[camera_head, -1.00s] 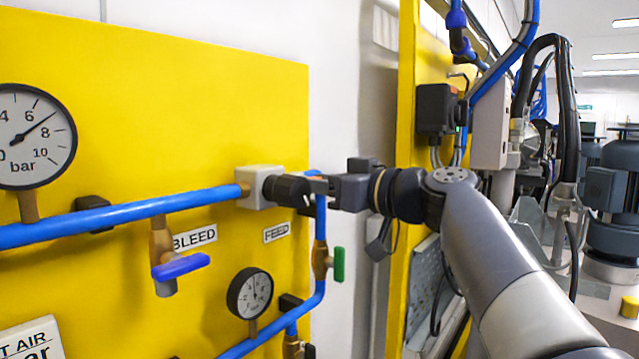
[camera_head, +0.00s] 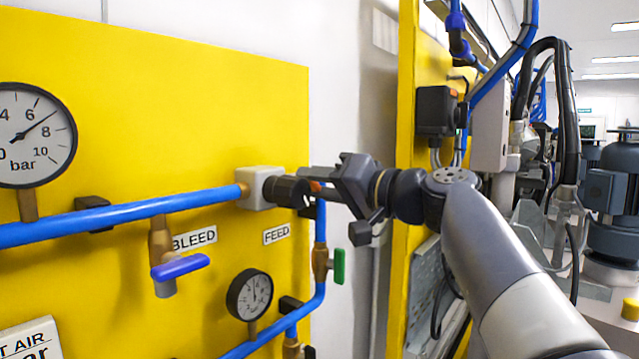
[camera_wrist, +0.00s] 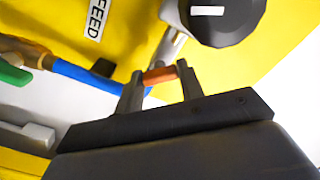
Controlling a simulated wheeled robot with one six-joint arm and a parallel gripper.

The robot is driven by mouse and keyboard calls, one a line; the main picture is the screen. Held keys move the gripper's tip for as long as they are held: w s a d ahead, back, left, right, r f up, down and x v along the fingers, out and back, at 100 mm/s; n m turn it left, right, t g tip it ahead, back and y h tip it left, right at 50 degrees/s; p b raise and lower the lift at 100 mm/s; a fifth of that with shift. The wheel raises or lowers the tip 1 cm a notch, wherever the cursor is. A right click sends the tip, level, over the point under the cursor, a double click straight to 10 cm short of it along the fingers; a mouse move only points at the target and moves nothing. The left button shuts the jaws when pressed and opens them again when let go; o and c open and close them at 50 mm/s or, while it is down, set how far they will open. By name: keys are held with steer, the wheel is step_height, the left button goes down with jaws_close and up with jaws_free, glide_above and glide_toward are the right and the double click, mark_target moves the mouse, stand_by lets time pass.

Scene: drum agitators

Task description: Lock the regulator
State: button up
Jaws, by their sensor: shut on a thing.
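The regulator is a light grey block (camera_head: 259,188) with a black round knob (camera_head: 287,190) facing right, on the blue pipe at the right edge of the yellow panel. In the wrist view the knob (camera_wrist: 222,18) is at the upper right, with a white mark. My gripper (camera_head: 314,187) is just right of the knob. In the wrist view its two fingers (camera_wrist: 161,88) are shut on a small orange-red piece (camera_wrist: 160,75). The piece lies beside the knob; how it joins the regulator is hard to see.
A blue-handled BLEED valve (camera_head: 180,267) hangs below the pipe. A green-handled valve (camera_head: 339,266) stands below my gripper on the FEED line. A large gauge (camera_head: 32,135) is at left, a small gauge (camera_head: 250,295) below. A yellow post (camera_head: 407,75) stands behind my wrist.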

steer(key=m+p, duration=0.2)
steer(key=m, duration=0.6)
steer(key=shift+m+p, duration=0.4)
stand_by(0.4)
steer(key=o, duration=1)
steer(key=b+v, duration=0.2)
steer(key=v, duration=0.8)
steer(key=shift+s+d+b, duration=0.25)
steer(key=shift+d+b, duration=0.05)
steer(key=shift+b, duration=0.1)
steer(key=shift+a, duration=0.1)
